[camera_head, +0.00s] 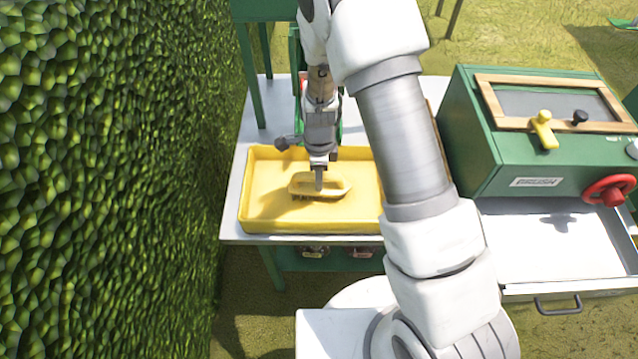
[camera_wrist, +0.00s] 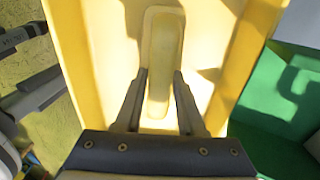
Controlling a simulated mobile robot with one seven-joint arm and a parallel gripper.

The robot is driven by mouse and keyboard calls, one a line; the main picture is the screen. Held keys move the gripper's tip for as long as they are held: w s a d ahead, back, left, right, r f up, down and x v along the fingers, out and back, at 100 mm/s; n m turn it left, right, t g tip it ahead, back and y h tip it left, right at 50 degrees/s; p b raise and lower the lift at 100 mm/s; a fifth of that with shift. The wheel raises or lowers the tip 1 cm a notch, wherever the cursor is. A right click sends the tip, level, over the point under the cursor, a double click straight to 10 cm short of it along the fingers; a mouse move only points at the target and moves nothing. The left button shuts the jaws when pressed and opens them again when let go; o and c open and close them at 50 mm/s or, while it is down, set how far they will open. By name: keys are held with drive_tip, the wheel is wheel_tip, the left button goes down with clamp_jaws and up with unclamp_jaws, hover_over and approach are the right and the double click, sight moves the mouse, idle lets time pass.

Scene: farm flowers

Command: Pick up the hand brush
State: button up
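The hand brush (camera_head: 335,187) is a pale yellow, long block with a rounded end. It lies in a shallow yellow tray (camera_head: 310,226) on the table. My gripper (camera_head: 319,182) points down over the middle of the brush in the head view. In the wrist view my gripper (camera_wrist: 161,72) has its two fingers apart, one on each side of the brush (camera_wrist: 162,40). A narrow gap seems to show between the fingers and the brush's sides.
A green box machine (camera_head: 480,135) with a red wheel (camera_head: 609,190) and an open white drawer (camera_head: 565,235) stands to the right. A tall green hedge (camera_head: 110,180) fills the left. My arm covers part of the tray's right side.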

clamp_jaws()
drive_tip(key=shift+r, duration=0.15)
drive_tip(key=shift+r, duration=0.25)
drive_tip(key=r, duration=0.4)
drive_tip(key=shift+d, duration=0.2)
drive_tip(key=s+d+r, duration=0.6)
drive_tip(key=d, duration=0.3)
drive_tip(key=shift+s+d, duration=0.15)
drive_tip(key=shift+d, duration=0.1)
drive_tip(key=shift+c, duration=0.2)
unclamp_jaws()
drive_tip(key=shift+r, duration=0.1)
clamp_jaws()
